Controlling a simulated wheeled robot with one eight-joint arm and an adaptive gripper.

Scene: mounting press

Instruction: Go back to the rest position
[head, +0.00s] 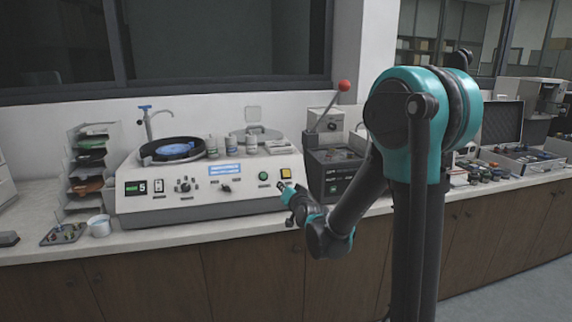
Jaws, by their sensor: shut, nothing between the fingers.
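My gripper (287,190) is at the end of my teal and black arm, in the middle of the head view. It is shut and holds nothing that I can see. It appears in front of the right end of a white polishing machine (150,207), near its green and yellow buttons. I cannot tell whether it touches the machine. The dark mounting press (334,172), with a red-knobbed lever (344,86), stands just right of the gripper, partly hidden by my arm.
The counter (160,238) runs across the view above brown cabinets. A tray rack (88,170), a white cup (99,225) and a small tray (64,234) stand at the left. An open case (490,125) and several small parts lie at the right. The floor shows at lower right.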

